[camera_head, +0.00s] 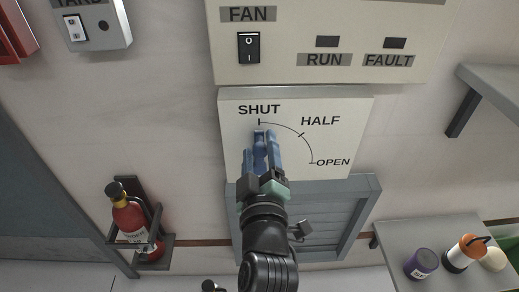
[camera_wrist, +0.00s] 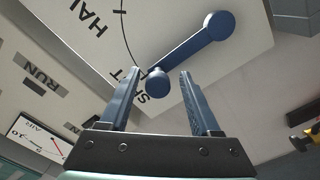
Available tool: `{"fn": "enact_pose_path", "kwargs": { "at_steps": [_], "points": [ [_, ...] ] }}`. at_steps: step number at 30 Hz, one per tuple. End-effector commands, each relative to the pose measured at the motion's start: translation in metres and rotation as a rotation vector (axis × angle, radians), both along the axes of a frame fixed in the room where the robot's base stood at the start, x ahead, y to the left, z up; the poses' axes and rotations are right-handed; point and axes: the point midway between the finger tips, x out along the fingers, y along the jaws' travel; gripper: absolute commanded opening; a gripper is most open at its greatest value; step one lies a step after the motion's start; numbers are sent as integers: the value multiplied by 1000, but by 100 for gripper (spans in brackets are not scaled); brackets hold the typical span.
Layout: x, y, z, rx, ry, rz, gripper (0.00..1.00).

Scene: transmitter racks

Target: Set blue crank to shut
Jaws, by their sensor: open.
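The blue crank (camera_wrist: 186,53) is mounted on a cream panel (camera_head: 235,158) marked SHUT, HALF and OPEN along an arc. In the wrist view its arm runs from a round end at the upper right to a knob (camera_wrist: 157,81) beside the SHUT lettering. In the head view the crank is largely hidden behind my gripper (camera_head: 260,145), just below the SHUT mark. My gripper is open, with its fingers on either side of the knob in the wrist view (camera_wrist: 160,88). Gaps show between the knob and both fingers.
A panel above has a FAN switch (camera_head: 249,47) and RUN and FAULT lamps. A grey louvred vent (camera_head: 350,215) is below. A shelf (camera_head: 395,242) with a purple jar (camera_head: 421,264) and an orange-white container (camera_head: 463,253) is at lower right.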

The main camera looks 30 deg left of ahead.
Motion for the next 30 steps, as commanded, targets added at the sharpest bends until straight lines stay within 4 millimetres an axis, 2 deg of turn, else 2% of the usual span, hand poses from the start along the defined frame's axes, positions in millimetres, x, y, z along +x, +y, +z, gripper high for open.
{"fn": "enact_pose_path", "kwargs": {
  "at_steps": [5,8,21,30],
  "points": [
    [-2,-2,0,2,-1,-1,64],
    [-10,-8,0,1,0,-2,64],
    [-79,-54,-2,0,2,-1,64],
    [-105,-71,-1,-1,1,0,64]
  ]
}}
